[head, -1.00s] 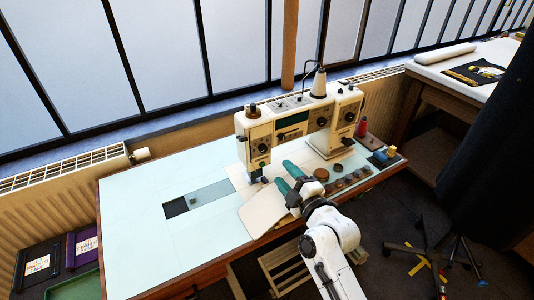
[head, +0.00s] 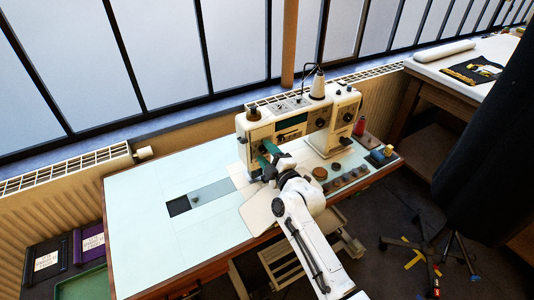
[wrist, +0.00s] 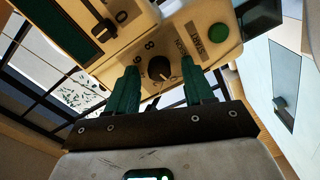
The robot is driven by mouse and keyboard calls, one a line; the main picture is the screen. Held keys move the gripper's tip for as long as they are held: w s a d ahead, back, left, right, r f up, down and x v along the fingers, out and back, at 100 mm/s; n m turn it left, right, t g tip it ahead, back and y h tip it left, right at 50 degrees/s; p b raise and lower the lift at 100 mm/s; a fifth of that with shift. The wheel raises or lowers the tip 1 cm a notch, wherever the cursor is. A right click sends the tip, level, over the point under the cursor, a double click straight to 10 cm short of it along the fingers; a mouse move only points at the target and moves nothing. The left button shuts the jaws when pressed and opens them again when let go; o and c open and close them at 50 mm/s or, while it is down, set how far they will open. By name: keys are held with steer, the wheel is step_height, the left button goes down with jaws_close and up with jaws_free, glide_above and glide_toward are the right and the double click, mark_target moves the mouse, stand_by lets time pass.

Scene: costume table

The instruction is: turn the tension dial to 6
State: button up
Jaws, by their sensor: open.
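The cream sewing machine (head: 287,118) stands at the back of the table. In the wrist view, a round black dial (wrist: 160,69) with printed numbers, an 8 among them, is on its cream front panel. The dial's setting is too small to read surely. My gripper (wrist: 163,80) is open, its green fingers pointing at the panel on either side of the dial with gaps between. In the head view my gripper (head: 265,153) is at the machine's left head and hides most of the dial there.
A slider (wrist: 103,30) and a green button (wrist: 219,32) are near the dial. Another black dial (head: 321,122) is on the machine's right part. The pale left tabletop (head: 145,220) is mostly clear.

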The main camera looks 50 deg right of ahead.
steer(key=shift+c, duration=0.3)
jaws_close()
